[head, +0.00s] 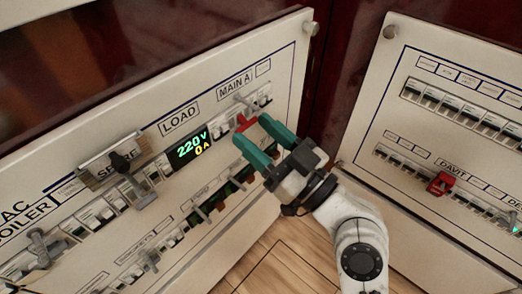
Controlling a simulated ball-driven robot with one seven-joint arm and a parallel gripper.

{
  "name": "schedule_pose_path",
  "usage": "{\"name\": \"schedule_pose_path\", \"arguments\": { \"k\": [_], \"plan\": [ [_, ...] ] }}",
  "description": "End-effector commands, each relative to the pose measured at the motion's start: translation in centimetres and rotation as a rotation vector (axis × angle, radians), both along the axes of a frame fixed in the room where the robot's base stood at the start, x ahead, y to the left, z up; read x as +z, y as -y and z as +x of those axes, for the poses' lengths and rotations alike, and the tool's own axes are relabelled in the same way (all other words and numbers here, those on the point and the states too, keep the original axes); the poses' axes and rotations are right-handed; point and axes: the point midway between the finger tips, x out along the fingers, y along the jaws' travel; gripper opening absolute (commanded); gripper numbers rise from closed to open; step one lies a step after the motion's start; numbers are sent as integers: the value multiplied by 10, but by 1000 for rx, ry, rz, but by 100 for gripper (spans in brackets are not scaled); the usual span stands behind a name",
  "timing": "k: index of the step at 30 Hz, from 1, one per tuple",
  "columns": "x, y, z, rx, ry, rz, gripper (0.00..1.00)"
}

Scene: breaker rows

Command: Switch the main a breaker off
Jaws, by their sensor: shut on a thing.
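The MAIN A label (235,86) is on the left panel, right of the LOAD label. Just below it is a row of white breakers, with a red piece (246,122) among them that looks like the main A breaker's lever. My gripper (251,129), with two teal fingers, reaches in from the lower right. Its fingertips are at the red piece and are shut on it. The fingers hide part of the breaker row, and I cannot tell the lever's position.
The right panel (365,118) carries more breakers and a red block (440,183) near the DAVIT label.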

Motion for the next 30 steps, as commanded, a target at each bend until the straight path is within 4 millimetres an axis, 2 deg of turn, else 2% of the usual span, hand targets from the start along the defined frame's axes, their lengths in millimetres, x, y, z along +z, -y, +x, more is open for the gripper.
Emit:
{"name": "schedule_pose_path", "arguments": {
  "k": [1, 25, 26, 30],
  "plan": [
    [-6, 0, 0, 0, 9, 10, 23],
    [-4, -1, 1, -1, 38, 50, 23],
    [-4, -1, 1, -1, 38, 50, 56],
    [-4, -1, 1, 0, 38, 50, 69]
  ]
}}
